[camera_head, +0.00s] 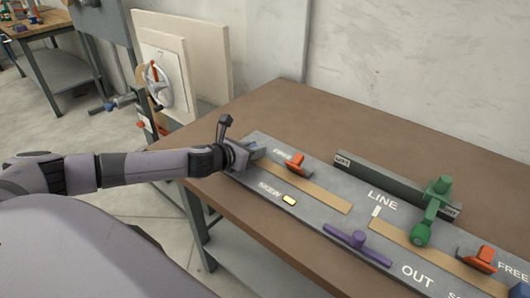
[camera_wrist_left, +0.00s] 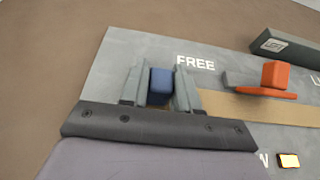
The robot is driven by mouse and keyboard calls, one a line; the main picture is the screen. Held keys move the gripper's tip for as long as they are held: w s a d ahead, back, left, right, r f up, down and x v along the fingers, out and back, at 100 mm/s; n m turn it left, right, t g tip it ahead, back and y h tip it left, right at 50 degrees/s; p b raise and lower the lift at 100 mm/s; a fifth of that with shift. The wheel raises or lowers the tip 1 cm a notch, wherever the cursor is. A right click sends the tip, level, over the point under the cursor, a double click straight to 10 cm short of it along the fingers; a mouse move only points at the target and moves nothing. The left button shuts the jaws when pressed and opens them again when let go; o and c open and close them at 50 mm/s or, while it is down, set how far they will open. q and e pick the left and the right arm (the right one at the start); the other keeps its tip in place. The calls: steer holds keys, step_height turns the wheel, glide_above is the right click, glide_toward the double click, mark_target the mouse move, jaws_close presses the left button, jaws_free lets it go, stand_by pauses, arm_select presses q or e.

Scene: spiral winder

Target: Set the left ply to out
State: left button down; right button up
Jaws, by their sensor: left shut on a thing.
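A grey panel (camera_head: 330,203) lies on the table, with tan strips and the words FREE, LINE and OUT on it. My left gripper (camera_head: 252,150) is at the panel's left end. In the left wrist view its two fingers (camera_wrist_left: 160,88) are shut on a blue block (camera_wrist_left: 161,86) at the end of the left tan strip (camera_wrist_left: 240,106). The block's lower part is hidden by the gripper. An orange piece (camera_head: 297,164) sits beside that strip near FREE. A purple bar handle (camera_head: 350,240) lies near OUT. I cannot tell which part is the left ply.
A green lever (camera_head: 433,210) stands on the right of the panel, by a dark bar (camera_head: 385,180). A second orange piece (camera_head: 480,259) is farther right. A small yellow piece (camera_head: 290,200) lies on the panel. The brown tabletop (camera_head: 285,103) behind is clear.

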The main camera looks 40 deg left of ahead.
arm_select(q)
steer(key=shift+w+a, duration=0.15)
steer(key=shift+a, duration=1.6)
steer(key=c, duration=0.9)
jaws_free()
steer(key=shift+a, duration=0.1)
steer(key=shift+s, duration=0.2)
steer(key=b+v, duration=0.1)
steer(key=v, duration=0.5)
steer(key=shift+s+r, duration=0.25)
steer(key=shift+s, duration=0.15)
